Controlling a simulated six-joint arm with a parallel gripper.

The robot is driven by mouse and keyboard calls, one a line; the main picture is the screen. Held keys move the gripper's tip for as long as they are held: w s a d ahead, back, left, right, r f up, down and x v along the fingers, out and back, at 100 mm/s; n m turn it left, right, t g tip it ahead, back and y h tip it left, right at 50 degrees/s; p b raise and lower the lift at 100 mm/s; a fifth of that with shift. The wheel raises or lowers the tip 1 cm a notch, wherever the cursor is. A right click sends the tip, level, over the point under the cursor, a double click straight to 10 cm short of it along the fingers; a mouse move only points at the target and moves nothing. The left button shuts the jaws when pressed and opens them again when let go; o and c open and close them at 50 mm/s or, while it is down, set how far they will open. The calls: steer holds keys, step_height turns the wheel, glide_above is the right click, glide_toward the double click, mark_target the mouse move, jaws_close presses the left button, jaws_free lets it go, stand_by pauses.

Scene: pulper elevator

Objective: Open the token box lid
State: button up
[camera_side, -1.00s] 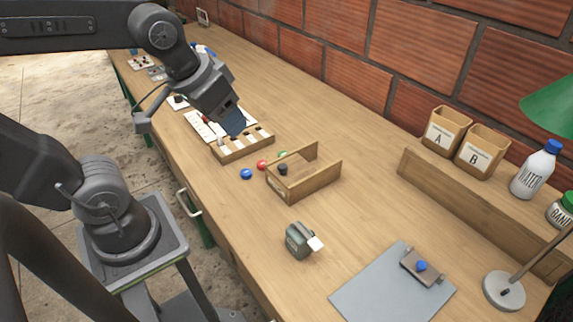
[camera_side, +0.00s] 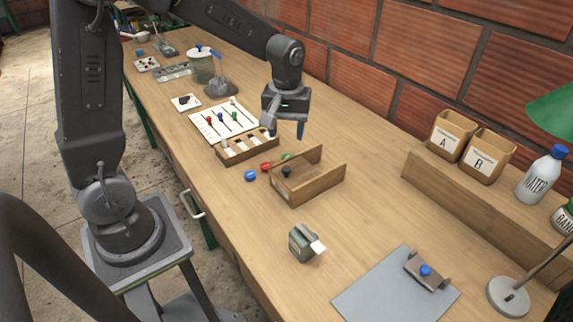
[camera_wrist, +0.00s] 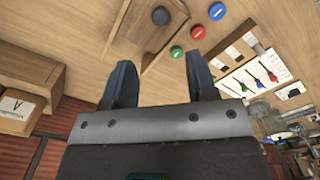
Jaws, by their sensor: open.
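The wooden token box (camera_side: 318,185) stands mid-bench in the side view, with raised walls. Its lid carries a dark round knob (camera_side: 286,171) and appears to lie in place. In the wrist view the knob (camera_wrist: 160,16) shows near the top edge, beyond the fingertips. My gripper (camera_side: 286,127) is open and empty. It points down above the bench, near the back-left of the box, apart from it. The open fingers also show in the wrist view (camera_wrist: 160,75). The inside of the box is hidden.
Blue (camera_side: 250,175), red (camera_side: 265,167) and green (camera_side: 287,157) tokens lie left of the box. A slotted wooden rack (camera_side: 250,152) is behind them. A small green device (camera_side: 304,243) stands in front. Bins A (camera_side: 445,135) and B (camera_side: 483,156) sit on a shelf at right.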

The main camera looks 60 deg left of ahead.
mark_target(286, 168)
step_height(286, 168, down, 11)
steer(key=shift+f, duration=0.1)
steer(key=shift+c, duration=0.2)
jaws_close()
stand_by(0.5)
